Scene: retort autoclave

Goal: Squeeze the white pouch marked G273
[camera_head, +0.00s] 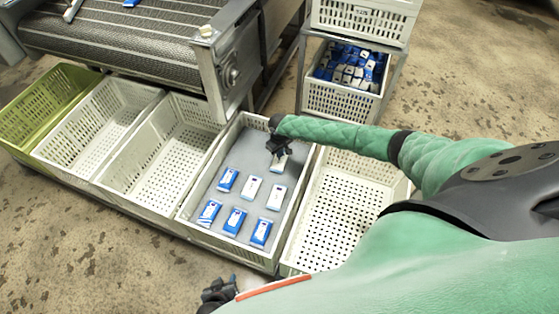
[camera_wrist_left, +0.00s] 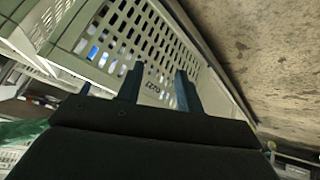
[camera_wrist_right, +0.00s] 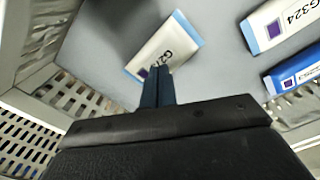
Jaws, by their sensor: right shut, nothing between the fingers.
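The white pouch marked G27, its last character hidden (camera_wrist_right: 168,45), lies on the grey floor of a white crate. It also shows in the head view (camera_head: 281,165), below my right gripper (camera_head: 277,152). In the right wrist view my right gripper (camera_wrist_right: 157,78) is shut and empty, its fingertips overlapping the pouch's near edge and hiding part of the marking. I cannot tell whether they touch it. My left gripper (camera_head: 218,290) is low in front of the crates. In the left wrist view it (camera_wrist_left: 158,88) is open and empty, facing a slotted crate wall.
The same crate (camera_head: 182,217) holds several other pouches, including a white one marked G324 (camera_wrist_right: 280,22) and a blue one (camera_wrist_right: 296,70). Empty white crates stand on both sides (camera_head: 310,250), (camera_head: 107,180). A conveyor (camera_head: 130,40) and a rack with a filled crate (camera_head: 340,102) stand behind.

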